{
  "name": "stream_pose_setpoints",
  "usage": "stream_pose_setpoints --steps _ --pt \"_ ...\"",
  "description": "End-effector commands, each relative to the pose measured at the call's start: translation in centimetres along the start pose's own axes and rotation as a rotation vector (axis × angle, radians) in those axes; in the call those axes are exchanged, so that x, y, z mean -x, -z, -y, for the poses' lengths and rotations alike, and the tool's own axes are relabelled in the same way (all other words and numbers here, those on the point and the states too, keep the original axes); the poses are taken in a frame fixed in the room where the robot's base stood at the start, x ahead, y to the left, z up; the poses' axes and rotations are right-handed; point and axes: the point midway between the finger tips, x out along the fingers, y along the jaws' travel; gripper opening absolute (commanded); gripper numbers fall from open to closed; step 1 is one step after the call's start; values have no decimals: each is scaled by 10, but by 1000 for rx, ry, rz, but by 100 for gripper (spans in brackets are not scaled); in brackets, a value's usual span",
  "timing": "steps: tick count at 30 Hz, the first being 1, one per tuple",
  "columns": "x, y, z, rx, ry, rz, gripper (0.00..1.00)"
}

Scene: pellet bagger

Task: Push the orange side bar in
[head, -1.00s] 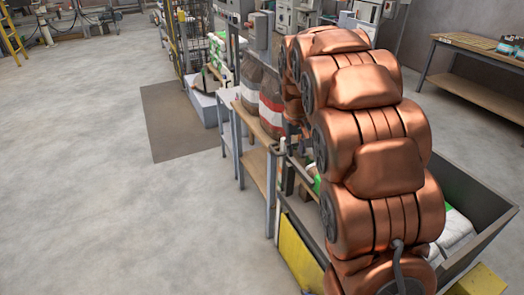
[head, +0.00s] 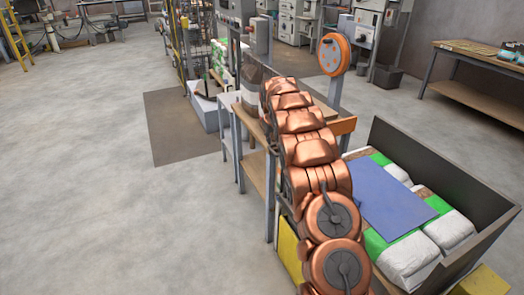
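My copper arm runs from the lower middle up toward the bench (head: 344,124) and the bagging machine (head: 240,18). Its far end covers part of the bench top and what stands there. My gripper is hidden beyond the arm's far links, so its fingers do not show. An orange-rimmed round disc (head: 334,54) with a grey face stands on a grey post to the right of the arm's far end, apart from it in the picture.
A dark open-topped bin (head: 440,160) at the lower right holds white and green bags (head: 448,230) and a blue sheet (head: 385,195). A workbench (head: 470,58) stands at the far right. The grey floor on the left is clear, with a dark mat (head: 180,125).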

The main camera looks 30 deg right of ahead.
Motion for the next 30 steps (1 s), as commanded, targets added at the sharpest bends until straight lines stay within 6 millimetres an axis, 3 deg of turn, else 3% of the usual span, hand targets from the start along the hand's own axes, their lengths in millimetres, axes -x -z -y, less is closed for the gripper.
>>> stream_pose_setpoints --steps 14,30 --pt "-24 5 -6 1 -2 -15 27" --pt "-76 6 -6 3 -2 -15 27"
